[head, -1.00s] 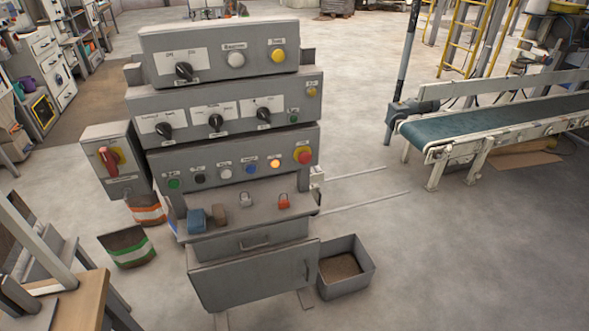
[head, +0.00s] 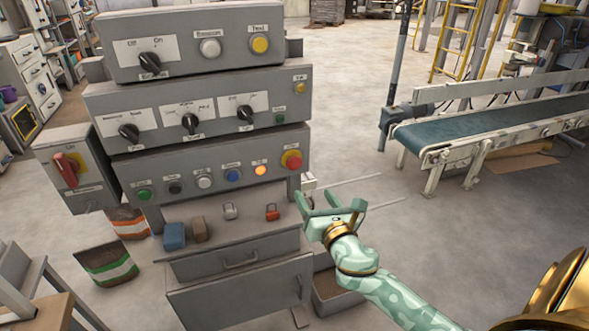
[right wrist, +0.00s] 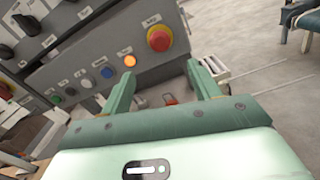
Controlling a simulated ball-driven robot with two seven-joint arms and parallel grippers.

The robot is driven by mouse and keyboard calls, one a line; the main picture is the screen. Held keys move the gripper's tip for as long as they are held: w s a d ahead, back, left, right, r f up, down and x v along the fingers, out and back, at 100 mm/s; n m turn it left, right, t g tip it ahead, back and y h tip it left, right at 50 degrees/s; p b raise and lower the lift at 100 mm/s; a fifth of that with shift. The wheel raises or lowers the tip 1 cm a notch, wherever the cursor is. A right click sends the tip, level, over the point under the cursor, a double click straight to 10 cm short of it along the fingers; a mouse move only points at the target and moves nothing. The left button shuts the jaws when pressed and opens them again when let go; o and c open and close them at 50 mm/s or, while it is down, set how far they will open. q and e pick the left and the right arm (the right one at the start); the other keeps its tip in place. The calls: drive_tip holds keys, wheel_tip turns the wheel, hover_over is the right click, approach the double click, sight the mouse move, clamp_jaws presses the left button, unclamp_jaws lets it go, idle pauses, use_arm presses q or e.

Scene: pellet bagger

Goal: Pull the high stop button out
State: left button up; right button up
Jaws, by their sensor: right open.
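A red mushroom stop button on a yellow collar (head: 292,161) sits at the right end of the lowest button panel. It also shows in the right wrist view (right wrist: 159,38), beyond and roughly between the fingertips. I cannot tell whether it is pressed in. My right gripper (head: 317,198) is open and empty, in front of the panel, below and right of the button in the head view. In the right wrist view, its two green fingers (right wrist: 160,72) stand wide apart and do not touch the button. My left gripper is not in view.
A lit orange button (head: 260,170) sits just left of the stop button. Padlocks, including a red one (head: 272,212), lie on the ledge below. A red-handled switch box (head: 75,170) hangs at left. A conveyor (head: 480,130) stands at right, with open floor between.

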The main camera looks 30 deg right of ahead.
sight(295, 166)
drive_tip(key=b+x, duration=0.2)
drive_tip(key=x, duration=1.1)
drive_tip(key=shift+a, duration=0.1)
drive_tip(key=c, duration=1.3)
drive_tip(key=shift+s+a+r+p, duration=0.1)
drive_tip(key=shift+s+a+p, duration=0.05)
drive_tip(key=shift+s+p, duration=0.4)
clamp_jaws()
drive_tip(key=shift+w+f, duration=0.1)
drive_tip(key=shift+f, duration=0.15)
drive_tip(key=o, duration=1.3)
unclamp_jaws()
drive_tip(key=shift+r, duration=0.1)
drive_tip(key=shift+s, duration=0.2)
